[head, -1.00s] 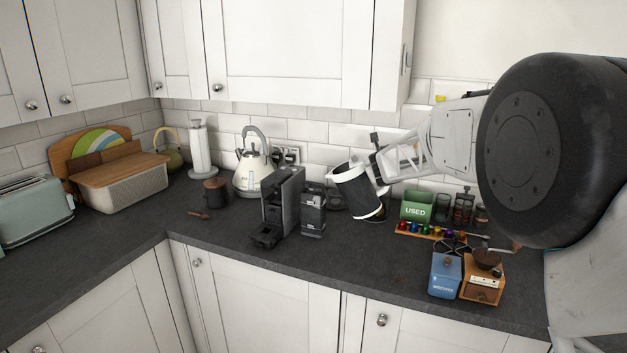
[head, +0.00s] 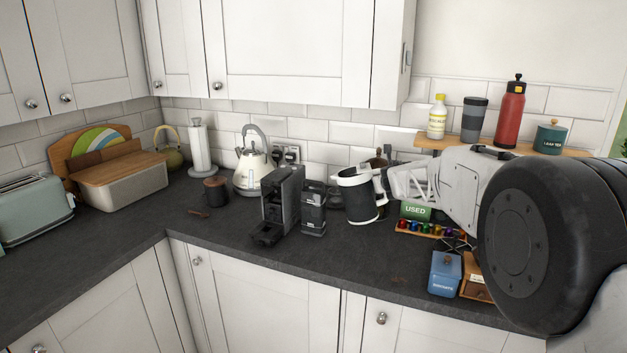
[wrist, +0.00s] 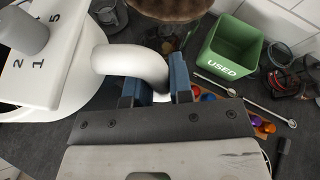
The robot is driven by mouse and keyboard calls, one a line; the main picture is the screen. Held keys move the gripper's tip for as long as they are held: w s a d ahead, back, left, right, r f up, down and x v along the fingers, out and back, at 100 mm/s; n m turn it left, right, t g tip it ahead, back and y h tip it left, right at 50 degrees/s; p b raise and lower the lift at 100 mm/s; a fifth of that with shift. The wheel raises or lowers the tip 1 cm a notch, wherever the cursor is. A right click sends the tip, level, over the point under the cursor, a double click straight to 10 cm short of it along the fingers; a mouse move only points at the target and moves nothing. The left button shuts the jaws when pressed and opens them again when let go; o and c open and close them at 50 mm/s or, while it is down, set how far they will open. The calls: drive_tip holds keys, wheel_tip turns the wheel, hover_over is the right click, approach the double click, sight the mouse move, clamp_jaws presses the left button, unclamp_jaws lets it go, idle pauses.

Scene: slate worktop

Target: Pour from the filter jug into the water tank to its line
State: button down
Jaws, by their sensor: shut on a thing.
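The filter jug (head: 357,199) is white with a dark band and stands upright, right of the coffee machine. I cannot tell whether its base touches the worktop. In the wrist view its white lid (wrist: 70,85) carries printed numbers. My gripper (head: 384,182) is shut on the jug's handle (wrist: 130,62), with the blue fingers (wrist: 157,92) on either side of it. A dark upright container (head: 313,212), which looks like the water tank, stands between the coffee machine and the jug. Its line and water level are too small to read.
The coffee machine (head: 283,200) is left of the tank. A green "USED" bin (head: 416,212) and a rack of coloured capsules (head: 430,229) are close right of the jug. A blue canister (head: 445,273) stands in front. A shelf with bottles (head: 560,151) is behind my arm. The front worktop is mostly clear.

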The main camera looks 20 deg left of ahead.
drive_tip(key=shift+w+d+f+m+y, duration=0.1)
drive_tip(key=shift+d+f+m+y, duration=0.2)
drive_tip(key=shift+f, duration=0.3)
drive_tip(key=shift+w+d+f+m+y, duration=0.15)
drive_tip(key=shift+f+m+y, duration=0.15)
drive_tip(key=shift+f, duration=0.35)
drive_tip(key=shift+s+d+f+m+y, duration=0.1)
drive_tip(key=shift+d+f+m+y, duration=0.2)
drive_tip(key=shift+f, duration=0.3)
drive_tip(key=shift+a, duration=0.1)
